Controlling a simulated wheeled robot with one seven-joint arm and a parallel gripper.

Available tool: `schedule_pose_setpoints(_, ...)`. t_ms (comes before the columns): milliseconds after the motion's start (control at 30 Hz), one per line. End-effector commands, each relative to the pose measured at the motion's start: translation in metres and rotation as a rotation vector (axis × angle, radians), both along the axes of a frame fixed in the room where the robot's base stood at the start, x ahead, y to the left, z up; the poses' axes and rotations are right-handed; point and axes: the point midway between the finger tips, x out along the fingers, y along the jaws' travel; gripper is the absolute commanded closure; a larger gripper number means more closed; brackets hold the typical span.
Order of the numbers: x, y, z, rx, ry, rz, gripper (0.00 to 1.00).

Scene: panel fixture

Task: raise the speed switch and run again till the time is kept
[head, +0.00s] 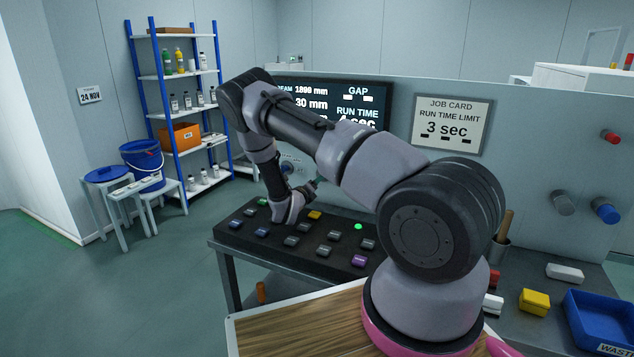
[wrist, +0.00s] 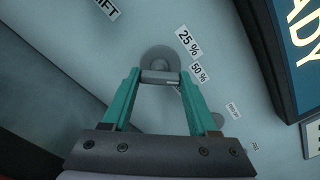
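In the wrist view, the speed switch (wrist: 160,77) is a grey bar handle on a round grey disc on the panel. Labels 25 % (wrist: 188,42) and 50 % (wrist: 199,72) stand beside it, with smaller blurred ones further right. The two teal fingers of my gripper (wrist: 160,82) stand on either side of the bar and appear to touch both its ends. In the head view, my gripper (head: 316,182) is at the panel, partly hidden by my arm. The display (head: 362,112) reads RUN TIME 4 sec. The job card (head: 451,121) reads RUN TIME LIMIT 3 sec.
A black console (head: 230,238) with several buttons lies below the panel, with a green light (head: 358,226) lit. A blue waste bin (head: 600,325) and a yellow block (head: 534,302) are at the right. A shelf rack (head: 187,75) stands at the far left.

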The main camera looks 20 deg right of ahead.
Motion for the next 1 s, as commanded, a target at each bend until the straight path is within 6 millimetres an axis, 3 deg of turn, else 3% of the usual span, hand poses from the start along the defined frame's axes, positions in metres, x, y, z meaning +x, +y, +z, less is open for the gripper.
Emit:
schedule_pose_setpoints(367, 0.0, 0.0006, -0.0001, 0.047, -0.047, 0.001, 0.96)
schedule_pose_setpoints(1000, 0.0, 0.001, 0.0, 0.4, -0.403, 0.001, 0.96)
